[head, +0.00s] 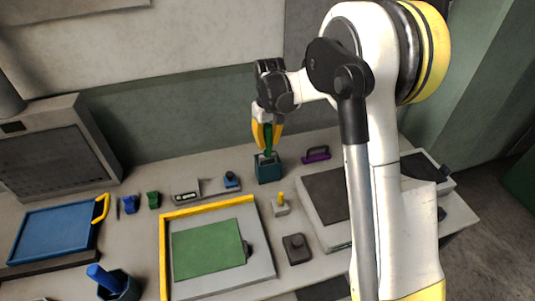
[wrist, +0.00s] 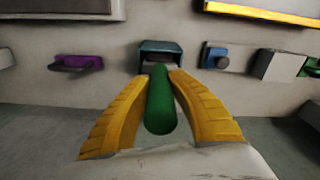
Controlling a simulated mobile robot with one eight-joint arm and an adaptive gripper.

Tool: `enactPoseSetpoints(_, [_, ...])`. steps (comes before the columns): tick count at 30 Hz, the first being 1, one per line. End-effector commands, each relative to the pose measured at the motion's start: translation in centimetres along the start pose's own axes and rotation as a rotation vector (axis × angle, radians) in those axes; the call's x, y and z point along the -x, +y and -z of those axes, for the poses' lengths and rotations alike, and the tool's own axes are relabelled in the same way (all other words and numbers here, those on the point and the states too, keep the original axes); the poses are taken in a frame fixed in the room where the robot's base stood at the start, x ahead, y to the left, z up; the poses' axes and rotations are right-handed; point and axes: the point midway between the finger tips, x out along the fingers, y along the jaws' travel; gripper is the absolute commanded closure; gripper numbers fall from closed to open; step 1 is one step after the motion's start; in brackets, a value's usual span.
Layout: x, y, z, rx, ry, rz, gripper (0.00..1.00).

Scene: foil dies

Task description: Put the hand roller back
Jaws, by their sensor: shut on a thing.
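My gripper (head: 267,143) is shut on a green handle, which I take to be the hand roller (head: 268,138). My yellow fingers point down and lie on either side of it. In the wrist view the green handle (wrist: 160,105) runs between the fingers towards a teal open-topped holder (wrist: 160,47). In the head view the roller stands roughly upright, its lower end at the mouth of the teal holder (head: 269,172). The roller's head is hidden, and I cannot tell how deep it sits in the holder.
A purple handled tool (head: 316,154) lies right of the holder. A small blue-topped block (head: 231,181) and a yellow-knobbed block (head: 281,205) stand nearby. A yellow-edged frame with a green plate (head: 208,249) lies in front. A blue handle (head: 103,276) stands in a pot at front left.

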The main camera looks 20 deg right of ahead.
Motion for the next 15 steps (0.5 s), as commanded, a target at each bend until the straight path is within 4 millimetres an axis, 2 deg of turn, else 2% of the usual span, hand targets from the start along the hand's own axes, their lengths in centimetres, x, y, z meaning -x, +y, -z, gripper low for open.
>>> enactPoseSetpoints(9, [-4.3, 0.0, -0.1, 0.000, 0.000, 0.000, 1.00])
enactPoseSetpoints(15, [-4.4, 0.0, -0.2, 0.000, 0.000, 0.000, 1.00])
